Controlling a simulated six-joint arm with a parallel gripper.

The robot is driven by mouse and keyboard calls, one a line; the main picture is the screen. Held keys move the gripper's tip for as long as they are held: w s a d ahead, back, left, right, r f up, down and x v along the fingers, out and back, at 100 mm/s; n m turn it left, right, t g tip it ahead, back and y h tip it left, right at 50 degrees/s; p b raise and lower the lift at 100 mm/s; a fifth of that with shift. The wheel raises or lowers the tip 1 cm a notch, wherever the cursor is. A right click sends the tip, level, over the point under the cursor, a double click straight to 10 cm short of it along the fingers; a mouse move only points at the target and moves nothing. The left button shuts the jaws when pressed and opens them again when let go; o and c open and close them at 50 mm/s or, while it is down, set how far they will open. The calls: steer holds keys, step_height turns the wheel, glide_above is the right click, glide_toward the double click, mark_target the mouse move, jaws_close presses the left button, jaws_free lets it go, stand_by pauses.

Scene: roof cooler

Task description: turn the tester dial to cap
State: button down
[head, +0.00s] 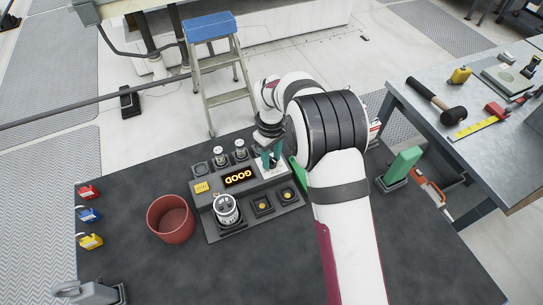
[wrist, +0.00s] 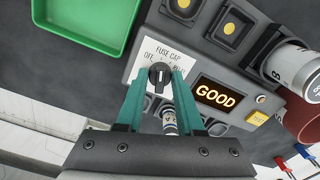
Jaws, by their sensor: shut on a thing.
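The tester (head: 207,212) is a grey box on the dark bench mat, with a display (wrist: 217,94) lit with GOOD. Its dial (wrist: 160,73) is a black knob on a white plate (wrist: 150,48) lettered OFF, FUSE, CAP and a partly covered PLUG. A white line on the knob runs roughly up and down in the wrist view, but I cannot tell for sure which label it points at. My gripper (wrist: 159,82) is shut on the dial, one teal finger on each side. In the head view my gripper (head: 268,158) is over the tester's far right corner, and the dial is hidden.
A red bin (head: 171,218) stands left of the tester, and a green tray (wrist: 88,22) lies close on its other side. A white cylinder (head: 227,209) sits in the tester's front socket. Red, blue and yellow items (head: 89,214) lie at the mat's left edge.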

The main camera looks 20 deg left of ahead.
mark_target(271, 159)
steer(key=shift+m, duration=0.3)
steer(key=m, duration=0.3)
steer(key=shift+m, duration=2.1)
steer(key=c, duration=0.5)
jaws_free()
step_height(271, 159, up, 16)
steer(key=shift+f, duration=0.1)
